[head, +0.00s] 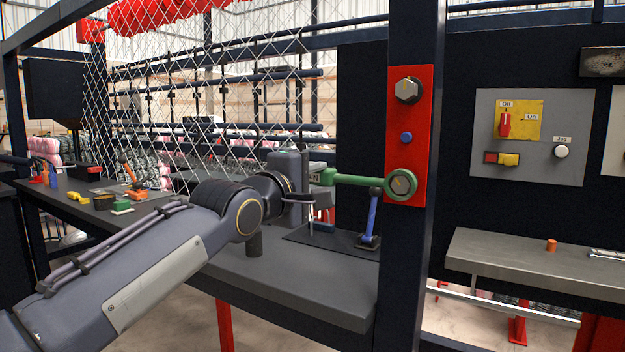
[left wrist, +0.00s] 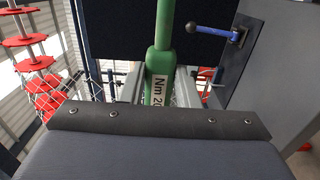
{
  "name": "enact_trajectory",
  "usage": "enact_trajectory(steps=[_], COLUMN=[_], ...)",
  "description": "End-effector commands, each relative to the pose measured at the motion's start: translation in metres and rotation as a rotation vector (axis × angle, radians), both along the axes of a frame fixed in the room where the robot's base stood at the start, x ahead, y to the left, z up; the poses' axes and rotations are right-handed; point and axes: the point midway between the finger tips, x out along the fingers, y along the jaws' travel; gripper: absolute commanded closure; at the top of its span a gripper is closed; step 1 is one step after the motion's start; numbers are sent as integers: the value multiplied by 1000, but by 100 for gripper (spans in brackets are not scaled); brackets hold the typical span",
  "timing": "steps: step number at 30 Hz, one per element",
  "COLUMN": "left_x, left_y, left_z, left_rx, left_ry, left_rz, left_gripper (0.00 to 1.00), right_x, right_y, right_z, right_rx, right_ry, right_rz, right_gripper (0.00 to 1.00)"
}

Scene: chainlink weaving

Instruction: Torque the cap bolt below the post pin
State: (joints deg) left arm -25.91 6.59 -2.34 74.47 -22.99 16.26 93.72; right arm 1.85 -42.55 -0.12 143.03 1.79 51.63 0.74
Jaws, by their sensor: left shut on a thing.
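A red plate (head: 424,150) on the dark post carries a large hex bolt (head: 407,90) at the top and a blue pin (head: 406,137) in the middle. Below the pin is the cap bolt (head: 401,183), with the ring end of a green torque wrench (head: 358,180) around it in the picture. How fully the ring is seated I cannot tell. My left gripper (head: 318,186) is shut on the wrench handle, left of the post. The left wrist view shows the green handle (left wrist: 160,60) between the fingers, with a "Nm 20" label. My right gripper is not in view.
The grey workbench (head: 300,290) lies below my arm. A switch panel (head: 530,137) and steel shelf (head: 540,260) are to the right.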

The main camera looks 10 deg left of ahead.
Motion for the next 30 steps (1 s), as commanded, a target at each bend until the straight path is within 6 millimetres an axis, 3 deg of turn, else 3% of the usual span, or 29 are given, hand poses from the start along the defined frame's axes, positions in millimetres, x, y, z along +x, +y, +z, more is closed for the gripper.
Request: enact_trajectory(steps=[10, 24, 30], left_x=[9, 6, 6], left_y=[-3, -2, -2], left_z=[1, -1, 10], left_rx=[0, -2, 49], left_ry=[-1, -2, -17], left_rz=[0, 0, 0], left_gripper=[100, 100, 100], right_x=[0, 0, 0], right_y=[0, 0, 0], right_z=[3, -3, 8], right_rx=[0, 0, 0], right_ry=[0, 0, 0], right_rz=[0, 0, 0], right_gripper=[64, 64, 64])
